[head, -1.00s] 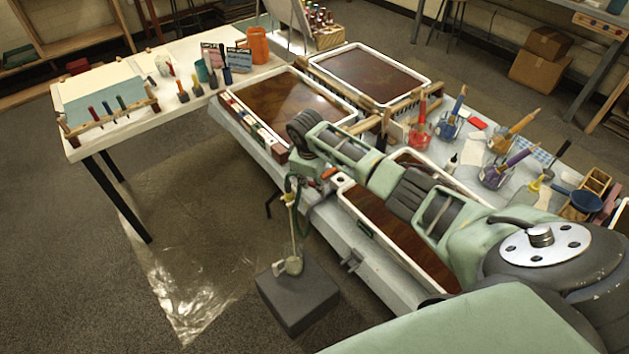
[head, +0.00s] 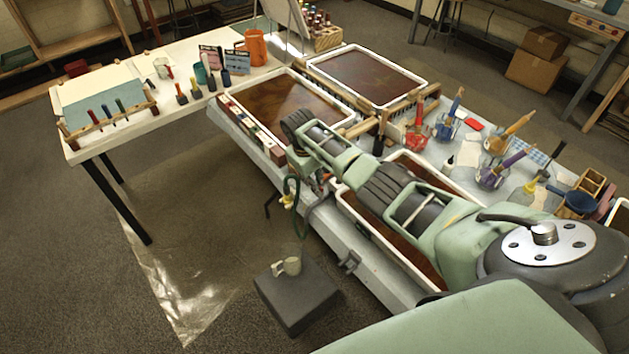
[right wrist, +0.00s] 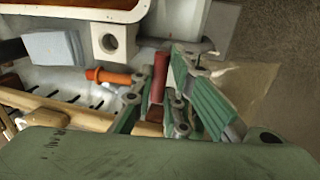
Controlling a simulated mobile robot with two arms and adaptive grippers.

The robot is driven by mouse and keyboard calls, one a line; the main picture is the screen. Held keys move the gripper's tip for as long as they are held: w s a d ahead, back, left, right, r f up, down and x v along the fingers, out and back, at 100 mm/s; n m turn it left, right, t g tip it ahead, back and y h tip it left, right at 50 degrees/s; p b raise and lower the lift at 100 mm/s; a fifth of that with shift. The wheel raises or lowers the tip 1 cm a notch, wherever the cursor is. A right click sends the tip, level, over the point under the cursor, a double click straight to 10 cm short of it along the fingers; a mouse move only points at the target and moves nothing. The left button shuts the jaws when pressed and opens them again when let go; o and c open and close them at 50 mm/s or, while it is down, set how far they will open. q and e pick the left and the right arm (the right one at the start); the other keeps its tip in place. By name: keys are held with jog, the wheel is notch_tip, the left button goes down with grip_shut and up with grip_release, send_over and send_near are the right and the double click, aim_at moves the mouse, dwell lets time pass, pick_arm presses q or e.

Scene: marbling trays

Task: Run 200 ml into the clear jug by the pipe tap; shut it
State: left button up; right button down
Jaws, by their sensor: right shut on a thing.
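The clear jug (head: 287,266) stands upright on a dark grey block on the floor, with pale liquid in its lower part. Its level marks are too small to read. The pipe tap (head: 287,201) is above it at the edge of the tray table, with a green hose beside it. No stream shows between the tap and the jug. My right gripper (head: 318,178) is at the tap, partly hidden by its own arm. In the right wrist view its fingers (right wrist: 165,100) are shut on a red handle (right wrist: 158,76) by a grey pipe. My left gripper is out of view.
The dark grey block (head: 300,303) stands on the floor in front of the table. Marbling trays (head: 366,50) and jars with brushes (head: 417,137) fill the table. An orange-handled thing (right wrist: 108,77) lies close to my right fingers. A plastic sheet (head: 185,290) covers the floor at left.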

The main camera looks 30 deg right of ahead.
jog(key=c, duration=1.7)
grip_release()
jog(key=shift+c, duration=0.2)
jog(key=shift+r, duration=0.15)
notch_tip(320, 180, up, 12)
jog(key=a, duration=0.2)
jog(key=shift+a+f, duration=0.15)
jog(key=shift+f, duration=0.1)
